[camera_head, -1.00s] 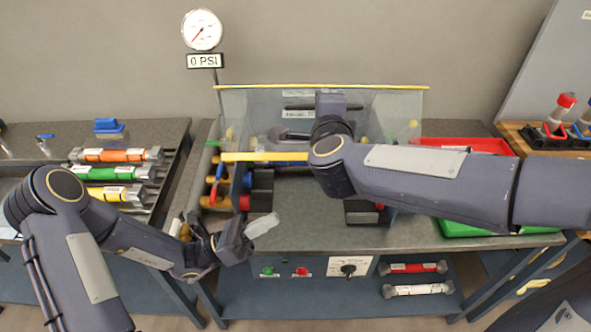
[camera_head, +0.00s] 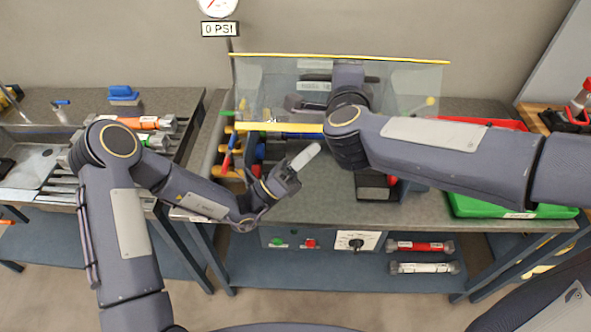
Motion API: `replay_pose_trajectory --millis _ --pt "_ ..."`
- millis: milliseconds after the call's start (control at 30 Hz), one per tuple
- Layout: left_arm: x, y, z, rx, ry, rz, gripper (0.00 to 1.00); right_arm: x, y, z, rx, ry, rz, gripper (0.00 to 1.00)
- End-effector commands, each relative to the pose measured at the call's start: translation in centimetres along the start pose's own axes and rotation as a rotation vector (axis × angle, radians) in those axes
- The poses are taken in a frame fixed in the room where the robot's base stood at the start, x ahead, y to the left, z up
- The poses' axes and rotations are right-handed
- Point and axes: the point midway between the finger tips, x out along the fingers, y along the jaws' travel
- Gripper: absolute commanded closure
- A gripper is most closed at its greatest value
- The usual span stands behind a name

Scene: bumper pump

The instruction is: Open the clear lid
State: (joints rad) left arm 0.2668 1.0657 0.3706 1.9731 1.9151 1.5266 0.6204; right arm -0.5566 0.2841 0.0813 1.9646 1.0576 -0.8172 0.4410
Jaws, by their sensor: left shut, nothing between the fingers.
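The clear lid (camera_head: 405,88) is a transparent panel with a yellow top edge, standing tilted up at the back of the bench. A yellow strip (camera_head: 285,127) runs along its lower left part. My right arm reaches across the front of the lid from the right. My left gripper (camera_head: 303,157) is shut and empty. It is raised above the bench's front left part, just below the yellow strip and apart from the lid.
A gauge (camera_head: 217,5) with a "0 PSI" sign (camera_head: 221,29) stands behind the bench. Colored handles (camera_head: 228,148) sit left of my left gripper. A green tray (camera_head: 510,208) lies at right. A control panel (camera_head: 320,240) is on the bench front. Bare benchtop (camera_head: 320,205) shows at the front.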

Motion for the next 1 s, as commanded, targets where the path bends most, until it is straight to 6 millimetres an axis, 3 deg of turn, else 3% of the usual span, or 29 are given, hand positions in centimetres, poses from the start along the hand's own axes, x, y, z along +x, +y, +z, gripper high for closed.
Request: replay_pose_trajectory --millis 200,633,1000 --pt "1.5 -0.1 1.5 0.001 0.003 -0.001 1.0 0.0 -0.1 -0.1 0.0 0.001 -0.001 1.0" --pt "1.7 -0.1 1.8 -0.001 0.002 -0.001 1.0 0.0 -0.1 -0.1 0.001 0.001 -0.001 1.0" --pt "3.8 -1.1 4.1 0.007 -0.012 -0.007 1.0 0.0 0.5 0.1 0.0 -0.003 0.012 1.0"
